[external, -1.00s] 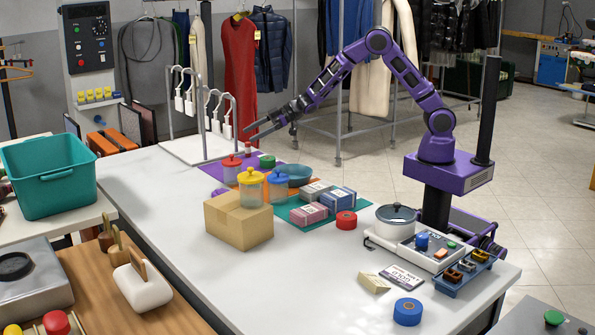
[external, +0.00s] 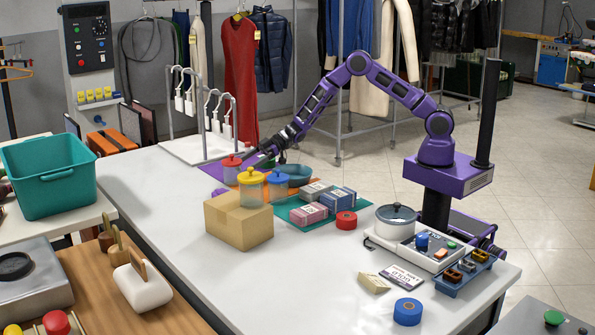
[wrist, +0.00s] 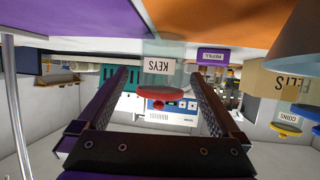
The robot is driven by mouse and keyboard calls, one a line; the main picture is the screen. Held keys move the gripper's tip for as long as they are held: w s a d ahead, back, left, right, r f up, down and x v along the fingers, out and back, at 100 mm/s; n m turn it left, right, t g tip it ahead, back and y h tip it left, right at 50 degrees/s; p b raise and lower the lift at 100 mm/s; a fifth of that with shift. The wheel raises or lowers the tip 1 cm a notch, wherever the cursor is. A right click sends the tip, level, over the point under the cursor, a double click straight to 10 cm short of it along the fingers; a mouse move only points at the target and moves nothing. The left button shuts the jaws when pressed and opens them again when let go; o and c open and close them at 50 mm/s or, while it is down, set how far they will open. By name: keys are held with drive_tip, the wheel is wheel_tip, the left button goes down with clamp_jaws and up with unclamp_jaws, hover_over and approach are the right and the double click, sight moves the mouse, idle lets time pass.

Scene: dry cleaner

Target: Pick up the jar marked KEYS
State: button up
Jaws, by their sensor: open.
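The jar marked KEYS (wrist: 155,66) is clear with a red lid and appears upside down in the wrist view, framed between the two fingers. In the external view a red-lidded jar (external: 231,169) stands at the far end of the white table, on the purple mat. My gripper (wrist: 165,75) is open, with its fingers spread on either side of the jar's outline and nothing visibly held. In the external view my gripper (external: 251,158) is low beside the red-lidded jar, on its right. Whether the fingers touch the jar cannot be told.
A yellow-lidded jar (external: 251,190) and a blue-lidded jar (external: 279,187) stand close in front, behind a cardboard box (external: 238,226). A blue-grey bowl (external: 294,174) is right of my gripper. The table's left side is clear.

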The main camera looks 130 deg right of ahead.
sight(225, 177)
drive_tip(key=shift+r+b+x, duration=0.1)
drive_tip(key=shift+b+x, duration=0.05)
drive_tip(key=shift+x, duration=1.4)
drive_tip(key=shift+r+b+x, duration=0.15)
drive_tip(key=shift+x, duration=1.4)
drive_tip(key=shift+w+a, duration=0.15)
